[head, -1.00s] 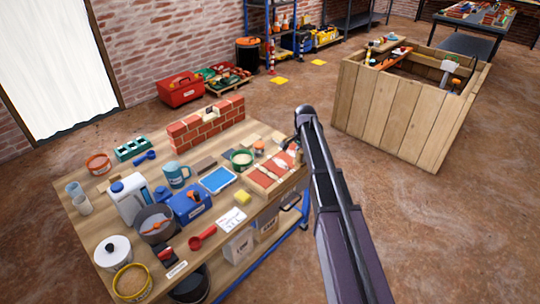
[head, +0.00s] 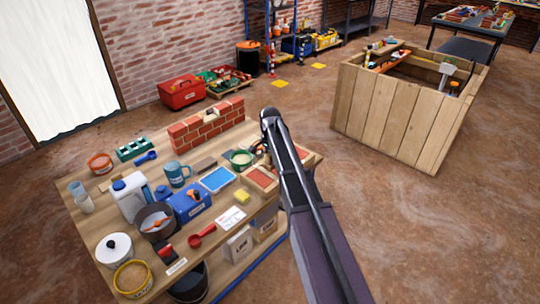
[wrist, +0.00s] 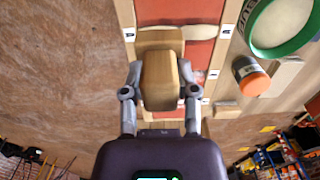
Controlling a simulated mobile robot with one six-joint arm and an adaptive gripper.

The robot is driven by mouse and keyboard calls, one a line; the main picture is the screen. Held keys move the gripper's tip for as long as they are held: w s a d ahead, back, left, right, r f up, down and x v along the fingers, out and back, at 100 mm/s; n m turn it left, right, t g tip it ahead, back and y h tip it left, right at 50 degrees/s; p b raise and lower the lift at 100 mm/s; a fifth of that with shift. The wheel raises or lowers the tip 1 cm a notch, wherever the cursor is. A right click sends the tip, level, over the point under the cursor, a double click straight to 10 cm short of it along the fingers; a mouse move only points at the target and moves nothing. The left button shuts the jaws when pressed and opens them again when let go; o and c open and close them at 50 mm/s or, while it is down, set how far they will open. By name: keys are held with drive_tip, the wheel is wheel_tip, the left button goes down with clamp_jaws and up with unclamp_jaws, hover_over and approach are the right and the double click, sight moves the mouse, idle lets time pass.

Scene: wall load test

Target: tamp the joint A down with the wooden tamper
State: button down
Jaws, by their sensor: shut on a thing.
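In the wrist view my gripper (wrist: 160,76) is shut on the wooden tamper (wrist: 158,82), a pale block with a finger on each side. Beyond it lies the tray with red bricks (wrist: 201,55) and pale joint strips (wrist: 196,33) between them. Small letter labels (wrist: 228,31) sit on its edges, too small to tell which joint is A. The tamper covers part of the bricks and a strip; I cannot tell whether it touches them. In the head view the brick tray (head: 262,178) is at the table's right end, and my arm hides most of my gripper.
A green-rimmed tub (wrist: 286,25) and an orange-capped bottle (wrist: 251,76) stand close beside the tray. A small brick wall (head: 206,124), a blue-topped tray (head: 216,180) and a yellow sponge (head: 242,196) share the table. A wooden crate (head: 390,115) stands on the floor to the right.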

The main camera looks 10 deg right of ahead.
sight(272, 167)
drive_tip(key=shift+d, duration=0.15)
drive_tip(key=shift+d+r+p, duration=0.25)
drive_tip(key=shift+r+p, duration=0.6)
drive_tip(key=shift+p, duration=0.05)
drive_tip(key=shift+f, duration=0.2)
drive_tip(key=shift+f+b, duration=2.85)
drive_tip(key=shift+b, duration=0.25)
drive_tip(key=shift+f, duration=0.2)
drive_tip(key=shift+f+b, duration=0.3)
drive_tip(key=shift+b, duration=0.25)
idle(0.3)
